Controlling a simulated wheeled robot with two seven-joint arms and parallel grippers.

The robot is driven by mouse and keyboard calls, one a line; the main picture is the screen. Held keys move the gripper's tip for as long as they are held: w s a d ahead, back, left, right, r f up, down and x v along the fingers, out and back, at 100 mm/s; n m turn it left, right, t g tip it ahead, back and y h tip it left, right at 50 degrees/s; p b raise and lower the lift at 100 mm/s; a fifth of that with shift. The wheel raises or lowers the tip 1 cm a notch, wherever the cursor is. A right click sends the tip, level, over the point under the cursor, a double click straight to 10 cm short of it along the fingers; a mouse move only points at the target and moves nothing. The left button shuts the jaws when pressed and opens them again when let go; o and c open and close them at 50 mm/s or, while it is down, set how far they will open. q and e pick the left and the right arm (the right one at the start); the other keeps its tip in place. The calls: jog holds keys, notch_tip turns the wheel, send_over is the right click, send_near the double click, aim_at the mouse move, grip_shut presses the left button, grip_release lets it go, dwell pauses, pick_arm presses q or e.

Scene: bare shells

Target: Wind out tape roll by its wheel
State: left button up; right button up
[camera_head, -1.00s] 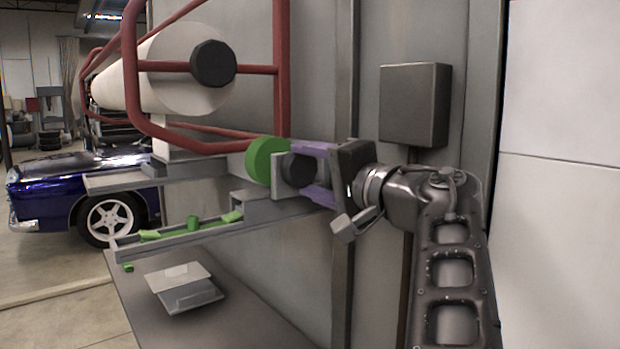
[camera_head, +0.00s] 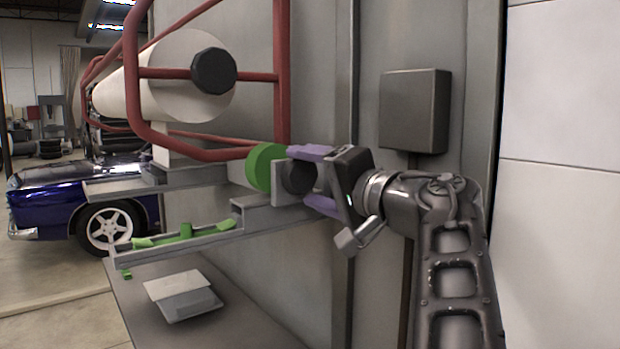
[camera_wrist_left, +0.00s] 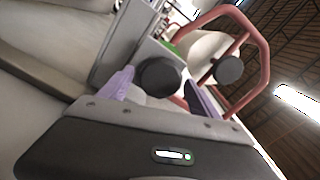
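The green tape roll (camera_head: 264,167) stands upright at the end of a grey holder in the head view. Its dark round wheel (camera_head: 298,178) is on the side facing my left gripper (camera_head: 301,177). The gripper's purple fingers are spread, one above and one below the wheel, with the wheel between their tips. In the left wrist view the wheel (camera_wrist_left: 158,76) sits between the fingers with visible gaps, nearer the left finger. Green strips (camera_head: 187,232) lie along the grey channel (camera_head: 175,250). My right gripper is not in view.
A red tubular frame (camera_head: 283,80) with a large white roll (camera_head: 185,95) and black knob (camera_head: 214,71) is above the tape roll. A grey wall box (camera_head: 414,110) is to the right. A shelf below holds a grey-white object (camera_head: 183,293). A blue car (camera_head: 70,185) is behind.

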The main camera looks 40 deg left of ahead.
pick_arm(q)
jog(key=shift+o, duration=0.5)
jog(key=v, duration=0.7)
jog(key=shift+d+b, duration=0.3)
jog(key=shift+d, duration=0.1)
jog(key=shift+s, duration=0.1)
